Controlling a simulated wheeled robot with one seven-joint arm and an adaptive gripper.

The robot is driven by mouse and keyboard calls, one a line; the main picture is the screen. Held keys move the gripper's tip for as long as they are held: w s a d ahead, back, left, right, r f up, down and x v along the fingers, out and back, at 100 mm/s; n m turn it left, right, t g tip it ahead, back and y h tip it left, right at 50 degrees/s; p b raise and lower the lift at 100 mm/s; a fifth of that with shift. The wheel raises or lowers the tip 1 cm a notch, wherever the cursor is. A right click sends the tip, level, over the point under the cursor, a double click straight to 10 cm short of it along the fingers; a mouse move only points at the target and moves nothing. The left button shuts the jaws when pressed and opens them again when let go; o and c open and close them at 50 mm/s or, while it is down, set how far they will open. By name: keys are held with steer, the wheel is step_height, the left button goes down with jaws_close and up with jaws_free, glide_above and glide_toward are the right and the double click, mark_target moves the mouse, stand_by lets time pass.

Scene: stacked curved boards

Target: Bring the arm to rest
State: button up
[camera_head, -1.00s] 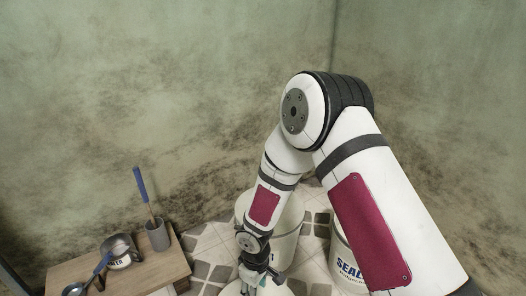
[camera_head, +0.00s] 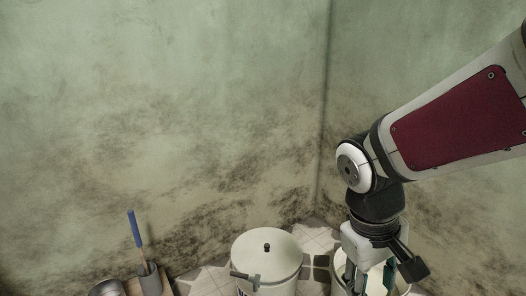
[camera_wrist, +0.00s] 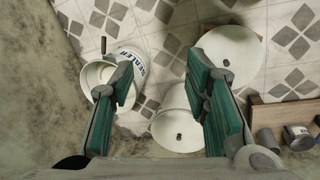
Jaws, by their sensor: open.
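My gripper (camera_head: 368,280) is at the lower right of the head view, pointing down, partly cut off by the bottom edge. It is in front of or over a white bucket (camera_head: 338,262); I cannot tell the height between them. In the wrist view my gripper (camera_wrist: 155,72) has its two green-padded fingers spread apart with nothing held between them. The floor and white buckets show beyond the fingers. My forearm runs from the upper right down to the wrist.
A lidded white bucket (camera_head: 268,262) stands left of my gripper. The wrist view shows an open SEALER bucket (camera_wrist: 134,60) and two lidded buckets (camera_wrist: 232,50) (camera_wrist: 176,132). A wooden bench (camera_wrist: 285,112) holds a cup and pot. Walls meet behind.

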steer(key=s+d+r+m+y, duration=0.1)
steer(key=s+r+m, duration=0.15)
steer(key=s, duration=0.75)
steer(key=s+r+m+y, duration=0.1)
steer(key=s+r+y, duration=0.15)
steer(key=s, duration=0.65)
step_height(320, 180, up, 40)
steer(key=t+p, duration=0.3)
steer(key=p, duration=3.5)
steer(key=shift+r+t+h, duration=0.15)
steer(key=shift+t+h, duration=0.15)
steer(key=shift+h, duration=0.15)
